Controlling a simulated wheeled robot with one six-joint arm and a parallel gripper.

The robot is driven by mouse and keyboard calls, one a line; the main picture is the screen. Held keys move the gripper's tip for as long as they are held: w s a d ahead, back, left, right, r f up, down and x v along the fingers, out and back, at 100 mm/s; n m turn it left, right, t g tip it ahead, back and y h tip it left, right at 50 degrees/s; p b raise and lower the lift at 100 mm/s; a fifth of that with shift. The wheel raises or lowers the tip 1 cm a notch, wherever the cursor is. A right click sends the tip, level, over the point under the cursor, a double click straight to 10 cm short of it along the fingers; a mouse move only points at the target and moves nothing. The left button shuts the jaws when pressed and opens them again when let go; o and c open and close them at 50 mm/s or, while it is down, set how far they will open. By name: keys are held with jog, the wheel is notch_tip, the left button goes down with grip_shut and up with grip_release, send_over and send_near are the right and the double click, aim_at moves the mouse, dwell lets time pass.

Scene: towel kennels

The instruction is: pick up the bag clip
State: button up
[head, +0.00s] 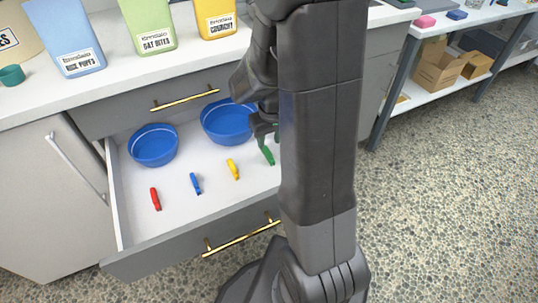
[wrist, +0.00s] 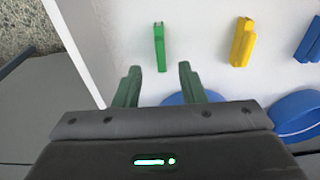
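Several bag clips lie apart on the white floor of an open drawer: a red clip (head: 155,199), a blue clip (head: 196,183), a yellow clip (head: 233,169) and a green clip (head: 268,155). The wrist view shows the green clip (wrist: 160,47), the yellow clip (wrist: 242,42) and part of the blue clip (wrist: 311,42). My gripper (wrist: 160,72) is open and empty, its two fingers apart. The green clip is beyond the fingertips, lined up with the gap between them. In the head view my arm hides part of the gripper and the drawer's right side.
Two blue bowls, one left (head: 153,146) and one right (head: 227,121), stand at the drawer's back. The drawer front (head: 190,240) has a brass handle. Blue (head: 66,40), green (head: 147,25) and yellow (head: 215,17) containers stand on the counter. A drawer wall (wrist: 75,40) is left of the green clip.

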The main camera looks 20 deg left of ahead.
aim_at(268, 150)
jog(key=f, duration=0.2)
jog(key=f+b, duration=0.1)
jog(key=f, duration=0.3)
jog(key=shift+w+a+b, duration=0.2)
jog(key=shift+a+b, duration=0.1)
grip_shut()
